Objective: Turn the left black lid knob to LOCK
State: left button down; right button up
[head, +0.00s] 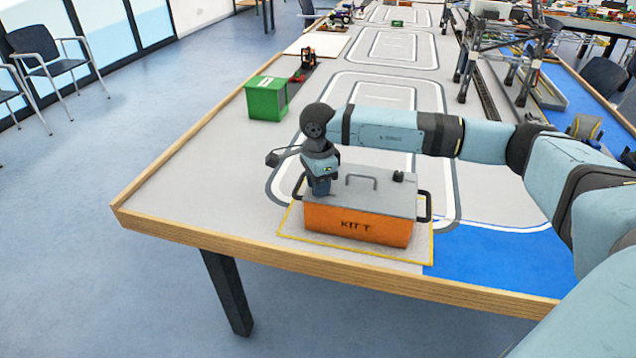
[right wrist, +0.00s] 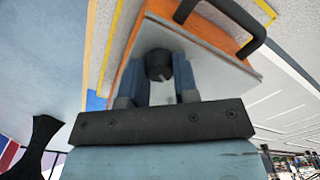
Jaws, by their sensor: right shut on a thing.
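An orange box (head: 358,224) marked "KIT", with a grey lid (head: 365,190), sits near the table's front edge. My right gripper (head: 321,189) points down over the left end of the lid. In the right wrist view its two fingers (right wrist: 163,93) are shut on the left black knob (right wrist: 158,64). That knob is hidden behind the gripper in the head view. The right black knob (head: 398,176) stands free on the lid. No LOCK marking is readable in either view. My left gripper is not in view.
A metal handle (head: 361,178) rises from the lid's middle, and a black side handle (head: 425,207) sticks out at right. The box stands on a yellow-edged mat (head: 420,254). A green box (head: 267,97) stands farther back. The table left of the mat is clear.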

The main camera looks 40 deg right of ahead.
jog(key=m, duration=0.6)
jog(key=shift+m+p, duration=0.3)
pick_arm(q)
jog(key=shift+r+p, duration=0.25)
jog(key=shift+p, duration=0.05)
pick_arm(e)
jog(key=m, duration=0.4)
jog(key=shift+m, duration=0.3)
jog(key=o, duration=0.9)
jog(key=shift+o, duration=0.2)
jog(key=shift+r, duration=0.1)
pick_arm(q)
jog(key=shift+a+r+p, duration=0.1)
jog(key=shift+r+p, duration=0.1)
jog(key=shift+p, duration=0.25)
pick_arm(e)
notch_tip(320, 180, up, 14)
